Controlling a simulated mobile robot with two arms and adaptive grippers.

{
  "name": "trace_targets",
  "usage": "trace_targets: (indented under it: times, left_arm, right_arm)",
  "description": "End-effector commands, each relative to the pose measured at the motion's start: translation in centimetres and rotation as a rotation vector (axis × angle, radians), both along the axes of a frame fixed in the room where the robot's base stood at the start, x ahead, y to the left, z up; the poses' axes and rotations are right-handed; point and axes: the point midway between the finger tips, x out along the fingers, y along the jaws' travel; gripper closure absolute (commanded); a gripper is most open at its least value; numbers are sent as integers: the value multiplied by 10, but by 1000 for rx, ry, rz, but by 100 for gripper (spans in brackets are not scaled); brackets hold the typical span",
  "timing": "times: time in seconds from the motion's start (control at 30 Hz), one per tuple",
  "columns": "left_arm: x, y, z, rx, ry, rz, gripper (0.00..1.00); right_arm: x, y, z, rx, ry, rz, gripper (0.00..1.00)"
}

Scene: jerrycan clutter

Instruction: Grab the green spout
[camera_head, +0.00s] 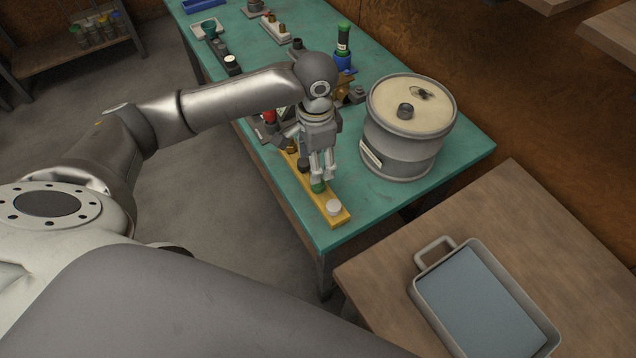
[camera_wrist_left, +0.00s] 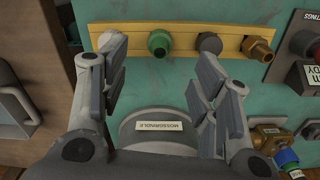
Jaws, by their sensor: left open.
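The green spout (camera_head: 318,188) stands on a yellow strip (camera_head: 337,219) near the front edge of the teal table. In the left wrist view the green spout (camera_wrist_left: 159,42) sits on the yellow strip (camera_wrist_left: 182,29) between a white cap (camera_wrist_left: 106,40) and a grey fitting (camera_wrist_left: 210,43). My left gripper (camera_head: 321,178) points down over the green spout and hides part of it in the head view. In the left wrist view my left gripper (camera_wrist_left: 160,65) is open, with the spout between and ahead of its fingers, and nothing is held. My right gripper is not in view.
A grey drum (camera_head: 405,150) stands right of the gripper; its labelled side (camera_wrist_left: 135,130) shows behind the fingers. A brass fitting (camera_wrist_left: 258,48) is also on the strip. Bottles and fittings crowd the table behind. A wooden table with a grey tray (camera_head: 425,300) stands front right.

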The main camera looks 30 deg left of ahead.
Motion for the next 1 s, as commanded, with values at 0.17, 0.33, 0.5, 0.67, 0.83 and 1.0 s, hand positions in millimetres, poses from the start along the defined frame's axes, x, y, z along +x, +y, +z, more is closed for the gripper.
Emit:
trace_targets:
  times: [0.17,0.33,0.5,0.67,0.83,1.0]
  left_arm:
    - [0,0,-27,1,1,0,43]
    - [0,-1,-39,0,0,-1,43]
    - [4,-3,-61,1,2,-1,43]
    - [5,-4,-82,0,0,-2,43]
    - [6,-3,-88,0,-4,-2,43]
    - [5,-3,-88,0,-4,-2,49]
  right_arm:
    - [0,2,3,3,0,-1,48]
    - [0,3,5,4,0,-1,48]
    - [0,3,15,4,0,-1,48]
    - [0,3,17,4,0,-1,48]
    - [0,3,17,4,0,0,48]
    - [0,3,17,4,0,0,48]
